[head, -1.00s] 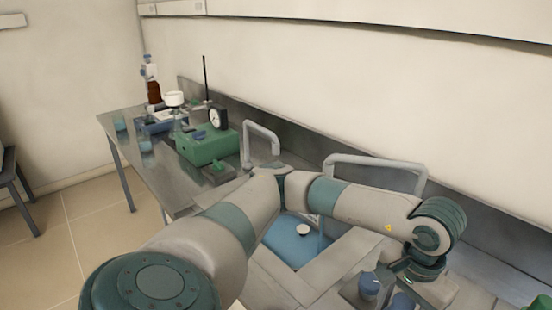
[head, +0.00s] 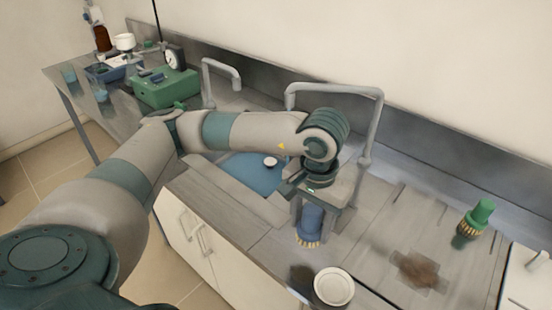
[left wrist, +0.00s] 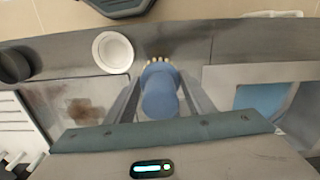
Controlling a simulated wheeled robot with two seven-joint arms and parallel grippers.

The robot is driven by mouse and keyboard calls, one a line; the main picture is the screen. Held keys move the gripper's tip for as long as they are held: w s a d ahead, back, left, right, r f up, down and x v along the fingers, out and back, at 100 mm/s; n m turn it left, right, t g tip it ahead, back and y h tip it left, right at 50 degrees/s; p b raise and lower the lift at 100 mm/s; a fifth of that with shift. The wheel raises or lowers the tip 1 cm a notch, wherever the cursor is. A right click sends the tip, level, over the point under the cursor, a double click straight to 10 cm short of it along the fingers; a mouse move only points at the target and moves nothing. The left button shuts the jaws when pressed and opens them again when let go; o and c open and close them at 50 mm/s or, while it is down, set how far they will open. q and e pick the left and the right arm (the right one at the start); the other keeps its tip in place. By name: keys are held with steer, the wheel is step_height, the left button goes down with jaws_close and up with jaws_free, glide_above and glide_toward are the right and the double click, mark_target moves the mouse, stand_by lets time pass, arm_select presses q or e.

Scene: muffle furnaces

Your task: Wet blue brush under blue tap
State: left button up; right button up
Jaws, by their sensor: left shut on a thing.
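My left gripper (head: 309,216) is shut on the blue brush (head: 312,222) and holds it with its pale bristles pointing down, over the counter right of the sink. In the left wrist view the brush (left wrist: 160,97) sits between the two fingers (left wrist: 160,80), its bristles at the far end. Two grey arched taps stand along the wall: a left one (head: 207,75) and a right one (head: 372,115) behind my left wrist. I cannot tell a clearly blue tap. The sink with a blue basin (head: 250,175) lies left of the brush, partly hidden by my arm. My right gripper is out of view.
A white round dish (head: 334,287) stands at the counter's front edge, beside a dark cup (head: 302,276). A green brush (head: 475,222) stands on the right, near a brown stain (head: 418,270). A green box (head: 163,88) stands at the back left.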

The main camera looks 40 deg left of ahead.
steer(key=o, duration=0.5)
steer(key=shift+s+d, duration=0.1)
arm_select(q)
steer(key=shift+w+a, duration=0.15)
steer(key=shift+w, duration=0.1)
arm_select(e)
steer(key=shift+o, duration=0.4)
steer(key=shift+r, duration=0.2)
arm_select(q)
steer(key=w+a+n+t+y+p, duration=0.1)
steer(key=w+a+n+t+p, duration=0.1)
steer(key=w+a, duration=0.4)
steer(key=w+a+n+t+y+p, duration=0.1)
steer(key=w+a+n+t+p, duration=0.2)
steer(key=a, duration=0.8)
steer(key=w+n+p, duration=0.2)
steer(key=w+n, duration=0.1)
steer(key=shift+r+y, duration=0.4)
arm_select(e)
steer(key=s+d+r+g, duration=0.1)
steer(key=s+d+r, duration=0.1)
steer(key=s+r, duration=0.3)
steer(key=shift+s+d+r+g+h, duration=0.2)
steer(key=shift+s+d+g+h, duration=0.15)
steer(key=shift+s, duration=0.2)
arm_select(q)
steer(key=shift+a, duration=0.1)
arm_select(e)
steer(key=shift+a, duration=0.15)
